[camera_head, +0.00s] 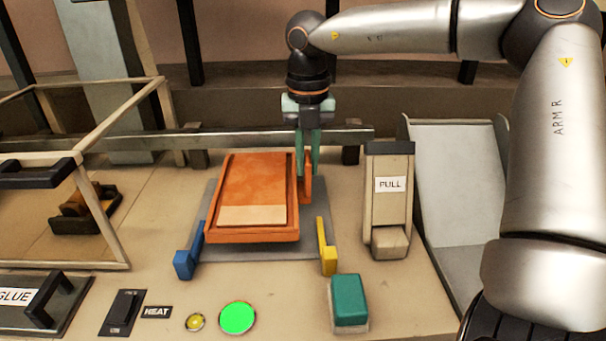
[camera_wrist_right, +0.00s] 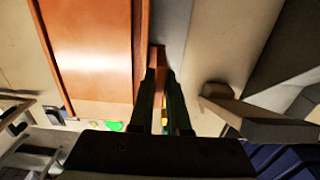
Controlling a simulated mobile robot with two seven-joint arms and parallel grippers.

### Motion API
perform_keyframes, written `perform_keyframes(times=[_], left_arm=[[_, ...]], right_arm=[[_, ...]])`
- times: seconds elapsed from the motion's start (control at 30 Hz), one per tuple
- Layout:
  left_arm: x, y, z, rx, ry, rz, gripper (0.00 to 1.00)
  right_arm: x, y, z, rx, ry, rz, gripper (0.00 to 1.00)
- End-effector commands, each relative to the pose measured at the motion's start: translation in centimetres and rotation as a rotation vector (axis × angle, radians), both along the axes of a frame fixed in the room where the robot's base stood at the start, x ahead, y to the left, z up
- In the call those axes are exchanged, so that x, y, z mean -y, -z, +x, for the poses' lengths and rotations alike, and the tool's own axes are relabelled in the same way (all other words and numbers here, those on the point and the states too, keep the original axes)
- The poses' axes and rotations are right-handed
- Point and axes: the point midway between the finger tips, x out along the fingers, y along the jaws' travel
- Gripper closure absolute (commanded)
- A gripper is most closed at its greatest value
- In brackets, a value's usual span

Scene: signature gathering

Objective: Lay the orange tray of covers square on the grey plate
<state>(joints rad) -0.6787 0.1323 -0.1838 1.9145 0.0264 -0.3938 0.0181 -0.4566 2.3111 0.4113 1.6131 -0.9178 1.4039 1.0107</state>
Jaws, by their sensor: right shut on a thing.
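The orange tray (camera_head: 226,235) holds an orange cover with a pale strip at its front end. It is over the grey plate (camera_head: 316,206), turned slightly from the plate's edges. I cannot tell whether it rests flat or hangs just above. My right gripper (camera_head: 308,168) is shut on the tray's handle (camera_head: 307,187) at its right side. In the right wrist view the fingers (camera_wrist_right: 164,85) close on the handle (camera_wrist_right: 157,58), with the tray (camera_wrist_right: 139,40) to the left. My left gripper is not in view.
A blue guide (camera_head: 188,252) and a yellow guide (camera_head: 327,248) stand at the plate's front corners. A PULL lever box (camera_head: 388,205) is to the right. A green block (camera_head: 349,301), a lit green button (camera_head: 237,317) and a glass-sided case (camera_head: 105,215) are nearby.

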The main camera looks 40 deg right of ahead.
Motion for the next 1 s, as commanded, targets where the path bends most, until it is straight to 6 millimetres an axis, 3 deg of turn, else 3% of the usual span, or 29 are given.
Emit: perform_keyframes(times=[0.27, 0.5, 0.83, 0.87, 1.0], left_arm=[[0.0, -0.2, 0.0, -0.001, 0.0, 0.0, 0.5], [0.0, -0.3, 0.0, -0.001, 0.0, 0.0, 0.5], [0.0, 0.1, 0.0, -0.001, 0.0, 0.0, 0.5], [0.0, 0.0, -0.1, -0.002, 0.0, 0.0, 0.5], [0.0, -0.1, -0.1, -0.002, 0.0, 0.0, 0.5]], right_arm=[[0.0, 1.3, 1.2, 0.001, -0.001, 0.0, 1.0], [0.1, 4.4, 1.3, 0.002, -0.001, 0.001, 1.0], [0.1, 4.7, 1.3, 0.004, 0.0, 0.0, 1.0], [0.1, 4.6, 1.2, 0.002, 0.0, -0.001, 0.82], [0.1, 4.6, 1.2, 0.002, 0.0, -0.001, 0.66]])
